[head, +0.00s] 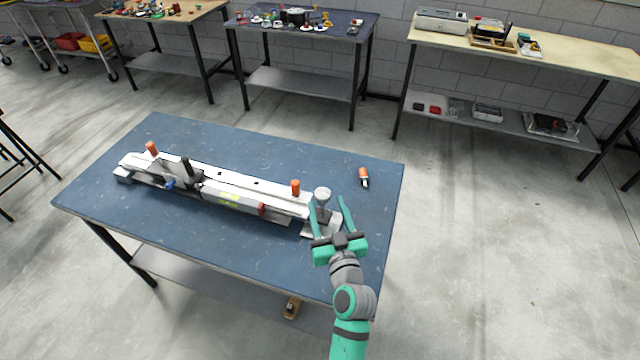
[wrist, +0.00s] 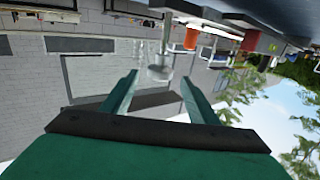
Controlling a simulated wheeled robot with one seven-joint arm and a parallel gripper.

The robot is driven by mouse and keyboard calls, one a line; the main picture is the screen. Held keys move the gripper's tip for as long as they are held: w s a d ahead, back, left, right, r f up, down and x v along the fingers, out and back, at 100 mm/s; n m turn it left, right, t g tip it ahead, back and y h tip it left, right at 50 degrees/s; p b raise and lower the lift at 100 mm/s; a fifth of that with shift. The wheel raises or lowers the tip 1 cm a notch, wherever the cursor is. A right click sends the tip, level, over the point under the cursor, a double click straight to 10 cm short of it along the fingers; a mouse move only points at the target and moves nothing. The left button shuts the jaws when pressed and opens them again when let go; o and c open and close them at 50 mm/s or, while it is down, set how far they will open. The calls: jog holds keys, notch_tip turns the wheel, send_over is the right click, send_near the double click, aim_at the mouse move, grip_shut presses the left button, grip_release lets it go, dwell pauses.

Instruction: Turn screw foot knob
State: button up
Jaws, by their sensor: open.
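The screw foot knob (head: 322,193) is a round, light grey knob on an upright stem above a small pale plate (head: 314,229), near the right end of a long white and grey fixture (head: 235,190). My gripper (head: 327,200) is open, its two green fingers spread around the knob area, one on each side. In the wrist view the picture is upside down, and the knob (wrist: 160,72) shows between the open fingertips (wrist: 160,77). I cannot tell whether either finger touches it. My gripper partly hides the plate.
The fixture carries orange-topped posts (head: 295,187) and a black lever (head: 187,168) on the blue table (head: 130,215). An orange-handled tool (head: 364,177) lies on the table right of the knob. Other benches stand behind. The right part of the table is mostly clear.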

aim_at(321, 188)
jog(key=x, duration=0.9)
jog(key=shift+w, duration=0.2)
jog(key=shift+a, duration=0.1)
jog(key=c, duration=1)
